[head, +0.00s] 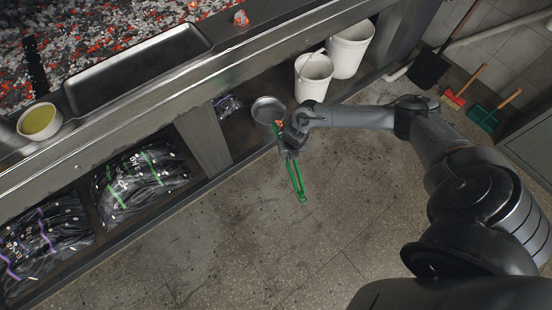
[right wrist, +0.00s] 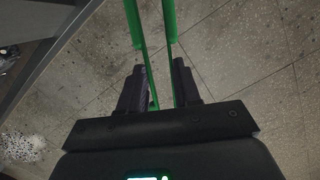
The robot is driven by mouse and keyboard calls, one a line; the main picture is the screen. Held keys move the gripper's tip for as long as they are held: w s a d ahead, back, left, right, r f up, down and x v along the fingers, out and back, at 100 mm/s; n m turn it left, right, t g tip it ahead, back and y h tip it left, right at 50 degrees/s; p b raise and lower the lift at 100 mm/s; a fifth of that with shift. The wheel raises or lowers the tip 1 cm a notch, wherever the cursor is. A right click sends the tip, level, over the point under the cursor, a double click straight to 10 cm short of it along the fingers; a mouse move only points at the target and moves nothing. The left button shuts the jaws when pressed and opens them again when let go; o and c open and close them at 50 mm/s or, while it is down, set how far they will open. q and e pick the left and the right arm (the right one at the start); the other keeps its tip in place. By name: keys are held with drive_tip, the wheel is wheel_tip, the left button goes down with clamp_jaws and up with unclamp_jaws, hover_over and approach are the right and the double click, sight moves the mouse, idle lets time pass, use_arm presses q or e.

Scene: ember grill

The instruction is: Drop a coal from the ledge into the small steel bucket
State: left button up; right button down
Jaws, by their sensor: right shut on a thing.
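My right gripper (head: 289,150) is shut on green tongs (head: 297,181); in the right wrist view both green arms of the tongs (right wrist: 168,22) pass between the fingers. One end of the tongs points down over the floor, the other toward the small steel bucket (head: 268,104). A small orange-red piece, seemingly a coal (head: 279,122), shows at that end by the bucket's near right rim; whether it is inside the rim I cannot tell. Another coal (head: 241,17), grey and orange, lies on the grill's ledge (head: 225,38). My left gripper is not in view.
Two white buckets (head: 313,72) (head: 350,47) stand on the low shelf right of the steel bucket. Black bags (head: 140,178) fill the shelf at left. A tray (head: 140,68) and a bowl (head: 40,121) are on the grill edge. The floor in front is clear.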

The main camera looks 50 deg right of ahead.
sight(283, 124)
drive_tip(key=w+d+f+b, duration=0.2)
drive_tip(key=w+d+b, duration=0.1)
drive_tip(key=b, duration=0.2)
drive_tip(key=w+d+f+n+b, duration=0.1)
drive_tip(key=w+d+f+b, duration=0.1)
drive_tip(key=b, duration=0.4)
drive_tip(key=w+d+f+n+b, duration=0.1)
drive_tip(key=w+d+f+b, duration=0.1)
drive_tip(key=w+d+b, duration=0.3)
drive_tip(key=shift+w+d+f, duration=0.1)
drive_tip(key=shift+d+f, duration=0.2)
use_arm(q)
wheel_tip(283, 124, down, 20)
drive_tip(key=b, duration=0.3)
drive_tip(key=shift+a, duration=0.15)
use_arm(e)
drive_tip(key=shift+w+d, duration=0.6)
drive_tip(key=shift+w, duration=0.3)
drive_tip(key=c, duration=0.9)
unclamp_jaws()
